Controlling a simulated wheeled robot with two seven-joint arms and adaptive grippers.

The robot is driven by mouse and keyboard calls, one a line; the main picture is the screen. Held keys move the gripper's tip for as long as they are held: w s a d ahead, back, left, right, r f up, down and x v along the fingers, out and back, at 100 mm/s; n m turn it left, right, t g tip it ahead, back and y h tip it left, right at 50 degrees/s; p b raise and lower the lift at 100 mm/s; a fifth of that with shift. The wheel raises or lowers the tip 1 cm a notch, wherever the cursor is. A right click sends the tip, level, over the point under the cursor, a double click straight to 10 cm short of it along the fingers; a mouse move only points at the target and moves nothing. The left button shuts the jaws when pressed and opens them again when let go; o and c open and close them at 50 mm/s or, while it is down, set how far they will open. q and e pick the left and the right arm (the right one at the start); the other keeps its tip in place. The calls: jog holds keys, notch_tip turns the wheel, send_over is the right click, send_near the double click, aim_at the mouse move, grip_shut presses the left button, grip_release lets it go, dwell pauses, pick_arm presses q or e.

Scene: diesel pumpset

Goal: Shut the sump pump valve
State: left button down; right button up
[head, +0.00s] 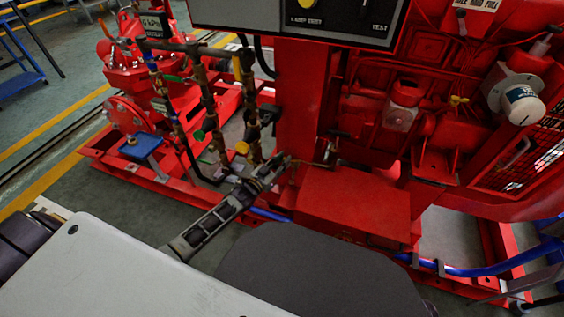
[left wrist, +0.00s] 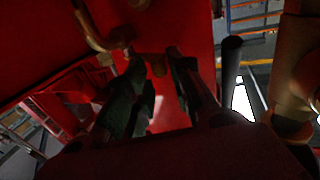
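The left gripper (head: 284,166) reaches in low beside the red engine base in the head view. In the left wrist view its two dark fingers (left wrist: 160,75) stand apart, with red metal showing between them. A thin brass pipe with a small valve-like fitting (head: 328,157) comes out of the red housing just right of the fingertips.
A pipe stack with yellow and green handles (head: 205,110) stands left of the left gripper. A red box (head: 352,205) lies to its right. A blue hose (head: 480,270) runs along the base frame. A control panel (head: 300,17) hangs above.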

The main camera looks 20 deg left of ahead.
pick_arm(q)
jog(key=shift+w+r+m+h, duration=0.2)
jog(key=shift+m+h, duration=0.2)
jog(key=shift+h, duration=0.2)
pick_arm(e)
jog(key=shift+w+r, duration=0.2)
jog(key=shift+w, duration=0.1)
pick_arm(q)
jog(key=shift+w+a+m+g+h, duration=0.2)
jog(key=shift+w+m+g+h, duration=0.15)
jog(key=shift+m+h, duration=0.35)
pick_arm(e)
jog(key=shift+s+a+f, duration=0.1)
jog(key=shift+f, duration=0.25)
pick_arm(q)
jog(key=shift+w+a+m+g+h+b, duration=0.15)
jog(key=shift+m+g+h+b, duration=0.15)
jog(key=shift+g+h, duration=0.35)
pick_arm(e)
jog(key=shift+s+a+f, duration=0.1)
jog(key=shift+s+f, duration=0.15)
jog(key=shift+f, duration=0.25)
jog(key=shift+w, duration=0.1)
